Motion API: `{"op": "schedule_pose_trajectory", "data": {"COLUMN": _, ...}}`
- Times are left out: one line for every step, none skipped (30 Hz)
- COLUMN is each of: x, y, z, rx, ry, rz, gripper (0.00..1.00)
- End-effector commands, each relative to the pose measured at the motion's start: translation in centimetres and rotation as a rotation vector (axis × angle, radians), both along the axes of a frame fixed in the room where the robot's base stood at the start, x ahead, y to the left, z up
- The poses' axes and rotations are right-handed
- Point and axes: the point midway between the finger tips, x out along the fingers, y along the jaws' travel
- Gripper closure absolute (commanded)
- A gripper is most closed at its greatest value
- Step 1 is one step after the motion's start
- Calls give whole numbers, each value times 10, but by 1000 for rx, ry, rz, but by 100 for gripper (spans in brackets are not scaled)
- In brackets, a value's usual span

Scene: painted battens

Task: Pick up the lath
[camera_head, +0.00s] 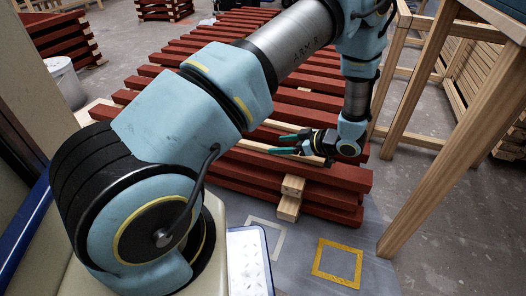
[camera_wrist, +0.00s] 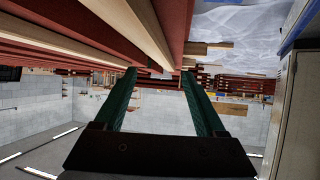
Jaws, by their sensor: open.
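Pale, unpainted wooden laths lie among the red battens on top of the stack. One pale lath (camera_head: 252,146) shows near the front of the stack, just left of my gripper (camera_head: 279,144). Another pale strip (camera_head: 286,127) lies a little behind it. In the wrist view a pale lath (camera_wrist: 148,28) runs towards the space between my two green fingers (camera_wrist: 159,75), and a second pale strip (camera_wrist: 65,42) runs to its left. My gripper is open, its fingers pointing left in the head view, low over the stack. I cannot tell whether a finger touches the lath.
A wooden frame (camera_head: 440,135) stands close on the right. A yellow square (camera_head: 338,263) marks the floor in front. A white bucket (camera_head: 64,82) stands at left.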

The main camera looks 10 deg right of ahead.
Motion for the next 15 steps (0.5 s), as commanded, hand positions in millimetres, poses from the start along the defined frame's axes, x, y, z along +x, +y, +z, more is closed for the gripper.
{"op": "schedule_pose_trajectory", "data": {"x": 3, "y": 5, "z": -5, "rx": 0, "ry": 0, "rz": 1, "gripper": 27}}
{"op": "schedule_pose_trajectory", "data": {"x": 5, "y": 6, "z": -6, "rx": 0, "ry": 0, "rz": 1, "gripper": 27}}
{"op": "schedule_pose_trajectory", "data": {"x": 6, "y": 8, "z": -6, "rx": 0, "ry": 0, "rz": 0, "gripper": 27}}
{"op": "schedule_pose_trajectory", "data": {"x": 7, "y": 9, "z": -7, "rx": 1, "ry": 1, "rz": 0, "gripper": 27}}
{"op": "schedule_pose_trajectory", "data": {"x": 8, "y": 10, "z": -8, "rx": 1, "ry": 1, "rz": 0, "gripper": 27}}
{"op": "schedule_pose_trajectory", "data": {"x": 9, "y": 12, "z": -10, "rx": 1, "ry": 1, "rz": 0, "gripper": 27}}
{"op": "schedule_pose_trajectory", "data": {"x": 10, "y": 14, "z": -12, "rx": 1, "ry": 1, "rz": 0, "gripper": 27}}
{"op": "schedule_pose_trajectory", "data": {"x": 12, "y": 17, "z": -14, "rx": 1, "ry": 1, "rz": 0, "gripper": 27}}
{"op": "schedule_pose_trajectory", "data": {"x": 15, "y": 21, "z": -18, "rx": 0, "ry": 0, "rz": 1, "gripper": 27}}
{"op": "schedule_pose_trajectory", "data": {"x": 17, "y": 24, "z": -20, "rx": 1, "ry": 0, "rz": 2, "gripper": 27}}
{"op": "schedule_pose_trajectory", "data": {"x": 19, "y": 27, "z": -23, "rx": 1, "ry": 1, "rz": 2, "gripper": 27}}
{"op": "schedule_pose_trajectory", "data": {"x": 22, "y": 32, "z": -27, "rx": 0, "ry": 0, "rz": 1, "gripper": 27}}
{"op": "schedule_pose_trajectory", "data": {"x": 25, "y": 35, "z": -28, "rx": 0, "ry": 0, "rz": 1, "gripper": 27}}
{"op": "schedule_pose_trajectory", "data": {"x": 27, "y": 38, "z": -30, "rx": 0, "ry": 0, "rz": 1, "gripper": 27}}
{"op": "schedule_pose_trajectory", "data": {"x": 30, "y": 41, "z": -31, "rx": 0, "ry": 0, "rz": 1, "gripper": 27}}
